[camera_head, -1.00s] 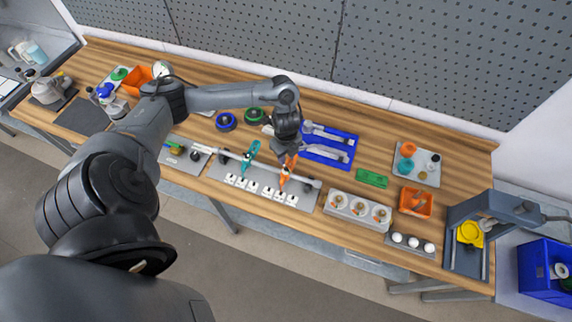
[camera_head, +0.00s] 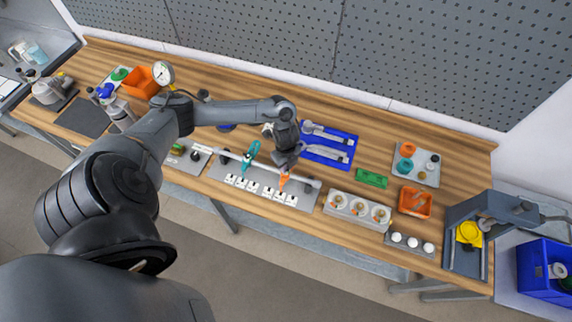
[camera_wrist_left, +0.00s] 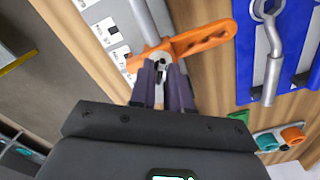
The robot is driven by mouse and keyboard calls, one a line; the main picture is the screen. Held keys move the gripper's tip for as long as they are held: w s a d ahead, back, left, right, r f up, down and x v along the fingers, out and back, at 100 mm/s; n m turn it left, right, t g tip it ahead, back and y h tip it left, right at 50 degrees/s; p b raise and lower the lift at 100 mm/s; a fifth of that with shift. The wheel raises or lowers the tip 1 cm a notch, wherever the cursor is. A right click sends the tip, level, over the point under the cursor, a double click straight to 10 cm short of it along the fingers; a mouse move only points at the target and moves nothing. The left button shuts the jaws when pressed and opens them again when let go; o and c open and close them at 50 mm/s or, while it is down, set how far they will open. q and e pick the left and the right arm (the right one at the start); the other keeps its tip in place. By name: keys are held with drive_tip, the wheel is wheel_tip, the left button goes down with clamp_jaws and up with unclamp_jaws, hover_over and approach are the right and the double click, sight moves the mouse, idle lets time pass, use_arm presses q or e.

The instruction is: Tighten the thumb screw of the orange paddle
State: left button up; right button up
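The orange paddle (camera_head: 284,181) sits on the grey rod (camera_head: 307,181) along the front of the bench, beside a teal paddle (camera_head: 251,152). In the left wrist view the orange paddle (camera_wrist_left: 207,39) is a slotted arm with its hub on the rod. My left gripper (camera_head: 284,171) is over the orange paddle's hub. In the left wrist view its two dark fingers (camera_wrist_left: 162,77) stand apart on either side of a small dark and metal piece at the hub, apparently the thumb screw. Whether they press on it I cannot tell. My right gripper is not in view.
A blue tray (camera_head: 322,155) with wrenches lies behind the paddles. White labelled blocks (camera_head: 262,190) line the plate in front of the rod. A grey holder with cups (camera_head: 357,208), a green block (camera_head: 371,178) and an orange bin (camera_head: 415,203) stand to the right.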

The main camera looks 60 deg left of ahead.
use_arm(q)
clamp_jaws()
drive_tip(key=m+b, duration=0.2)
drive_tip(key=m, duration=0.2)
drive_tip(key=shift+f+m, duration=0.1)
drive_tip(key=shift+m, duration=0.3)
drive_tip(key=m+b, duration=0.3)
drive_tip(key=m, duration=0.2)
drive_tip(key=shift+b, duration=0.35)
drive_tip(key=m+b, duration=0.2)
drive_tip(key=m, duration=0.2)
drive_tip(key=shift+m+b, duration=0.9)
drive_tip(key=shift+m, duration=0.5)
drive_tip(key=shift+r, duration=0.2)
drive_tip(key=shift+o, duration=1.7)
unclamp_jaws()
